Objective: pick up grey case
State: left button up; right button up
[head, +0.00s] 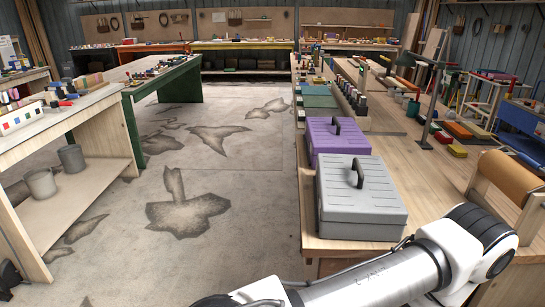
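The grey case (360,204) sits upright and closed on the near left corner of the wooden workbench (445,190). Its black handle (358,172) stands up from the lid. A white link of one of my arms crosses the bottom right, in front of the case's near side, and nothing grips the case. Neither of my grippers shows in the head view.
A purple case (337,137) with a black handle stands just behind the grey one. A green lamp (428,100) and an orange roll (510,178) are to the right. Left are a bench (60,115) and a green table (165,105), with open stained floor between.

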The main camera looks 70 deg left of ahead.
aim_at(356, 196)
jog(key=u, duration=1.85)
